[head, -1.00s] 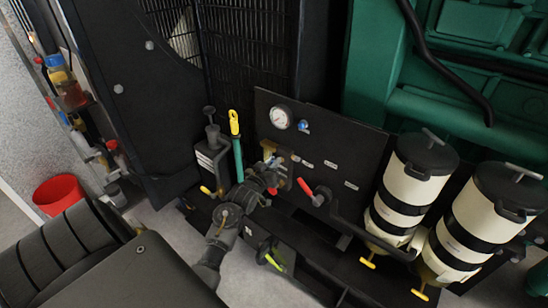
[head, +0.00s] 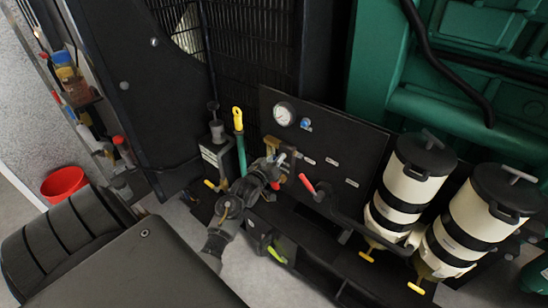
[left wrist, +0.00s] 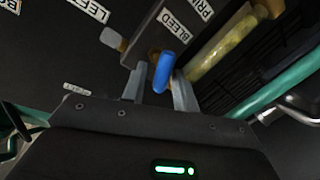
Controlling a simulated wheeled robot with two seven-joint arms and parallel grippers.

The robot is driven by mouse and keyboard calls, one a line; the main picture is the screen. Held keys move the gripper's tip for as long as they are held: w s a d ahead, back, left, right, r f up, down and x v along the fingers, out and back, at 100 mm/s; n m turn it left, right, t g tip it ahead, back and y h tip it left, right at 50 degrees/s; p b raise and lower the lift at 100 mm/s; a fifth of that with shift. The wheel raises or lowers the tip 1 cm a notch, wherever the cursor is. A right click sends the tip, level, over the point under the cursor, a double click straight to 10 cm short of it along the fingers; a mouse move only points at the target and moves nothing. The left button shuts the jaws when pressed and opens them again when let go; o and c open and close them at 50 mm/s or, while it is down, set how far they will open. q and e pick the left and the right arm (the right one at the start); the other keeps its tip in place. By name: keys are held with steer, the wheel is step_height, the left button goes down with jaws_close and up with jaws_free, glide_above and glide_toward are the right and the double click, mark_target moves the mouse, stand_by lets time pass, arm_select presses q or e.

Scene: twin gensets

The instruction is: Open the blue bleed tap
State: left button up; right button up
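The blue bleed tap (left wrist: 163,72) shows in the left wrist view as a short blue handle beside the BLEED label (left wrist: 172,25). My left gripper (left wrist: 161,85) has its two fingers on either side of the handle. The fingers stand apart, with a small gap on the left; contact on the right cannot be judged. In the head view my left gripper (head: 280,160) is at the black panel (head: 335,150), below the gauge, and seems to hide this tap. My right gripper is not in view.
A brass cylinder (left wrist: 222,45) lies close right of the tap. On the panel are a gauge (head: 284,114), a blue knob (head: 306,124) and a red lever (head: 307,183). Two cream canisters (head: 408,185) (head: 470,220) stand at right. A red bucket (head: 63,183) is at left.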

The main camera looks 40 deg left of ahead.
arm_select(q)
steer(key=f+b+v, duration=0.1)
steer(key=v, duration=0.9)
steer(key=shift+s+d+r+b, duration=0.15)
steer(key=shift+s+r+b, duration=0.2)
steer(key=shift+s+r, duration=0.1)
steer(key=shift+w, duration=0.1)
step_height(320, 180, down, 18)
steer(key=s+d+m+g+h, duration=0.1)
steer(key=s+d+m+g, duration=0.1)
steer(key=d+m+g, duration=0.15)
steer(key=s+d+f+m+g+h, duration=0.1)
steer(key=s+d+f+g, duration=0.2)
steer(key=f, duration=0.6)
steer(key=s+d+f+m+g, duration=0.1)
steer(key=s+d+f, duration=0.2)
steer(key=s+f, duration=0.4)
steer(key=s+d+f+m+g, duration=0.1)
steer(key=s+f, duration=0.4)
steer(key=s, duration=0.5)
steer(key=s+d+f+m+g, duration=0.2)
steer(key=s+d+f+g, duration=0.2)
steer(key=s, duration=0.6)
steer(key=s+d+f+m+g+h, duration=0.1)
steer(key=s+d+f+g, duration=0.1)
steer(key=s+f, duration=0.6)
steer(key=shift+s+d+g, duration=0.15)
steer(key=shift+s+g, duration=0.4)
steer(key=shift+s, duration=0.65)
